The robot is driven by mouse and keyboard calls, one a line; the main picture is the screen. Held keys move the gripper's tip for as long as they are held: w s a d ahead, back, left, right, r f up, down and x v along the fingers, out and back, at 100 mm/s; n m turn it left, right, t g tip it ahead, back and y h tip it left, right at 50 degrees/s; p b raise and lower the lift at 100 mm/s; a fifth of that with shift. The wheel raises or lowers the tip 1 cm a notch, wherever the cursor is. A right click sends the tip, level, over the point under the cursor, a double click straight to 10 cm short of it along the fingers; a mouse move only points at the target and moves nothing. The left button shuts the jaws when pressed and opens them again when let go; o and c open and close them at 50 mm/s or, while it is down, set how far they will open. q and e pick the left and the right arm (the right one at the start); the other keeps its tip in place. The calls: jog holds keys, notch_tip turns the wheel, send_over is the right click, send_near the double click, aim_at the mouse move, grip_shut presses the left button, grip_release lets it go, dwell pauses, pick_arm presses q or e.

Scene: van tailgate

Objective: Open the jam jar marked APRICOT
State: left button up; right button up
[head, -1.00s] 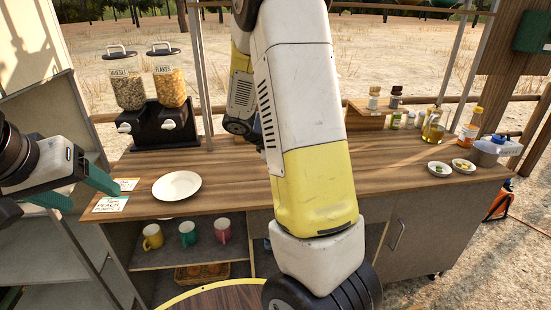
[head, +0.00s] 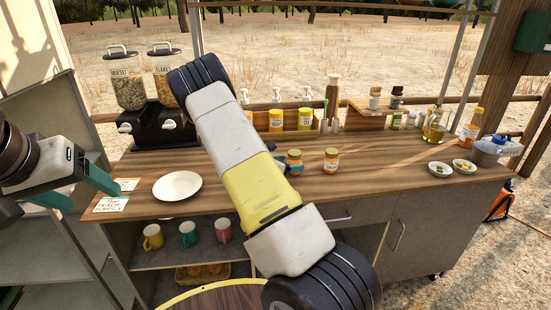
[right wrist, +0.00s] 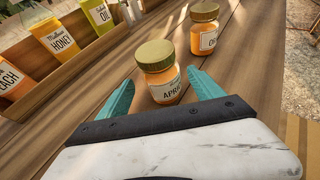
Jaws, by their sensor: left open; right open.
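The jar marked APRI (right wrist: 165,84), the rest of its label out of sight, stands upright with its gold lid on the wooden counter (head: 390,165). In the head view it appears as the left of two orange jars (head: 294,162). My right gripper (right wrist: 164,78) is open, its teal fingers on either side of this jar with gaps showing. In the head view my right arm mostly hides that gripper. A second orange jar (right wrist: 204,32), its label only partly legible, stands beyond. My left gripper (head: 97,200) is open and empty at the counter's left end.
A rack behind the jars holds bottles, among them a honey bottle (right wrist: 57,39) and an oil bottle (right wrist: 97,14). A white plate (head: 177,185) and a label card (head: 110,204) lie at left. Small bowls (head: 440,169) stand at right.

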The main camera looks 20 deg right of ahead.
aim_at(290, 155)
jog(key=x, duration=0.3)
jog(key=shift+d+f, duration=0.15)
jog(key=shift+f, duration=0.1)
jog(key=shift+r, duration=0.1)
grip_shut()
jog(key=shift+r, duration=0.1)
jog(key=shift+r, duration=0.65)
notch_tip(290, 155, up, 2)
jog(key=shift+r, duration=0.15)
jog(key=s+a, duration=0.3)
jog(key=a, duration=0.1)
jog(key=s+a, duration=0.4)
jog(key=s+a+r, duration=0.1)
jog(key=s+a, duration=0.2)
jog(key=a, duration=0.1)
jog(key=shift+s+a, duration=0.15)
jog(key=shift+s, duration=0.1)
